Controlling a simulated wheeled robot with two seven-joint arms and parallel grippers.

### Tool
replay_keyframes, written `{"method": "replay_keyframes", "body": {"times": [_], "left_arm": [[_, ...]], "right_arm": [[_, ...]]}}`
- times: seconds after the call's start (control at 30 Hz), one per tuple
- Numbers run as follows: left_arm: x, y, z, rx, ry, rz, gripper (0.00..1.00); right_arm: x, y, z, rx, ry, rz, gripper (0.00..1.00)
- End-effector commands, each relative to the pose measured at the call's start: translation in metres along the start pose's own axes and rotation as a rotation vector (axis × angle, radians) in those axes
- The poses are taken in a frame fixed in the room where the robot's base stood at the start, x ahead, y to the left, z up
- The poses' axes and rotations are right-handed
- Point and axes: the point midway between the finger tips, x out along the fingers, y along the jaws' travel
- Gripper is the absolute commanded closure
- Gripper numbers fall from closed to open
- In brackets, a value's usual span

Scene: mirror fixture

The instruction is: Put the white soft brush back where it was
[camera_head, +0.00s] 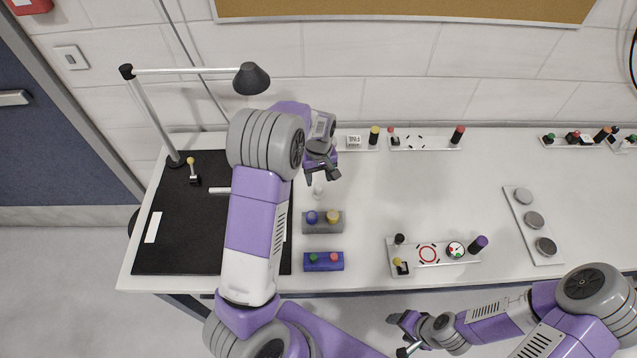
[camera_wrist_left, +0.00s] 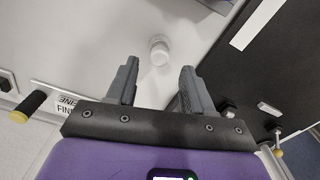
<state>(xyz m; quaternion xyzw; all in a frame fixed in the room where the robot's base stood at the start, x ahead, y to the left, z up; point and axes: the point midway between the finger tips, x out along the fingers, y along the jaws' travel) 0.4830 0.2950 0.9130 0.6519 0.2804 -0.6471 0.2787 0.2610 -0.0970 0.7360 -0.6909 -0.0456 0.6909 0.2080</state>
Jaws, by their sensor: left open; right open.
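A small white piece (camera_head: 318,190), which looks like the white soft brush, stands on the white table behind the grey block. From above in the left wrist view it is a round white shape (camera_wrist_left: 158,50) between and just beyond my fingertips. My left gripper (camera_head: 322,175) is open and points down close to it; its two dark fingers (camera_wrist_left: 158,76) are apart with nothing between them. I cannot tell whether they touch the piece. My right gripper (camera_head: 398,334) is open and empty off the table's front edge.
A grey block (camera_head: 323,229) with blue and yellow knobs and a blue block (camera_head: 323,267) with green and pink knobs stand in front. A black mat (camera_head: 200,235) and lamp (camera_head: 252,80) are at left. White plates (camera_head: 440,268) lie right; the middle table is clear.

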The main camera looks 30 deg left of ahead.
Motion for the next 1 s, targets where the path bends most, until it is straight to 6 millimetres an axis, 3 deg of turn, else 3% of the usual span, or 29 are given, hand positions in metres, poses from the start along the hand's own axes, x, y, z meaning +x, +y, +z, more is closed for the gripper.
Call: {"method": "replay_keyframes", "body": {"times": [0.1,0.3,1.0], "left_arm": [[-0.028,0.001,0.0,0.0,0.002,0.003,0.48],[-0.054,0.0,0.0,-0.002,0.001,0.001,0.48],[-0.064,0.0,0.0,-0.001,0.0,0.0,0.48]], "right_arm": [[-0.006,-0.002,0.0,0.0,0.0,0.0,0.37],[-0.009,-0.004,0.0,0.0,0.0,0.0,0.37],[-0.013,-0.005,0.001,0.0,0.0,0.0,0.37]]}}
